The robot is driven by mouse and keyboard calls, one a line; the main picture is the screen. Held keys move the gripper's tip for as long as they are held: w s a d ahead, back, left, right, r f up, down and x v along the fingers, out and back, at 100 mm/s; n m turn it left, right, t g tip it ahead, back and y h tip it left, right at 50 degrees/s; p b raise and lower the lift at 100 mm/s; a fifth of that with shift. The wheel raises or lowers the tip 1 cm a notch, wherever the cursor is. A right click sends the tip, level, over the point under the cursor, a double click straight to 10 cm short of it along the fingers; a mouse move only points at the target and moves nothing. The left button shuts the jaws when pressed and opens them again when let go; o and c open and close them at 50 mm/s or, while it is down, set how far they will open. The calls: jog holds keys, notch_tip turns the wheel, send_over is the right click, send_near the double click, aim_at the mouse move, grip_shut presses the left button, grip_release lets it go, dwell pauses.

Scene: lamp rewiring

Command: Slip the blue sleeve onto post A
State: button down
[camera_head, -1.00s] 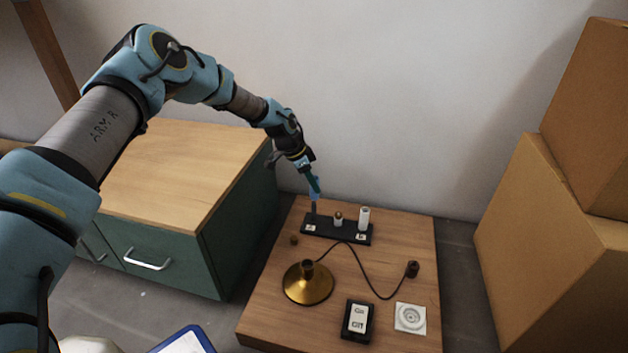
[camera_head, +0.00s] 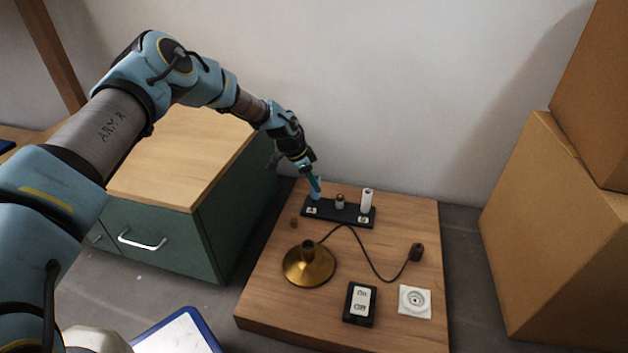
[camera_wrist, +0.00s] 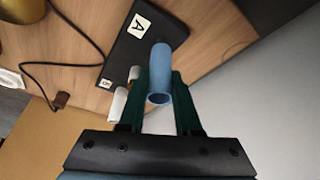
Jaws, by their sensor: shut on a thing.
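The blue sleeve (camera_head: 316,194) is a short tube held over the left end of the black strip (camera_head: 340,217), by the A label (camera_head: 311,211). My gripper (camera_head: 315,181) is shut on it. In the wrist view, the sleeve (camera_wrist: 164,62) lies between the green fingers of my gripper (camera_wrist: 160,78), its open near end facing the camera. Its far end overlaps the strip (camera_wrist: 138,50) beside the A label (camera_wrist: 139,26). Post A itself is hidden by the sleeve, so I cannot tell whether the sleeve is around it.
A short brass-topped post (camera_head: 340,202) and a tall white sleeve (camera_head: 366,200) stand along the strip. The wooden board (camera_head: 265,300) also holds a brass lamp base (camera_head: 309,266), cord with plug (camera_head: 417,252), switch (camera_head: 359,303) and socket (camera_head: 415,301). A green cabinet (camera_head: 225,225) stands left.

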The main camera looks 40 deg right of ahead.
jog(key=shift+f+b, duration=0.4)
jog(key=shift+f, duration=0.5)
jog(key=shift+a+f, duration=0.1)
dwell(0.4)
jog(key=c, duration=0.5)
grip_release()
jog(key=shift+w, duration=0.1)
jog(key=p+v, duration=0.4)
jog(key=v, duration=0.6)
jog(key=shift+a+r+p, duration=0.15)
jog(key=shift+r+p, duration=0.2)
jog(key=shift+r, duration=0.05)
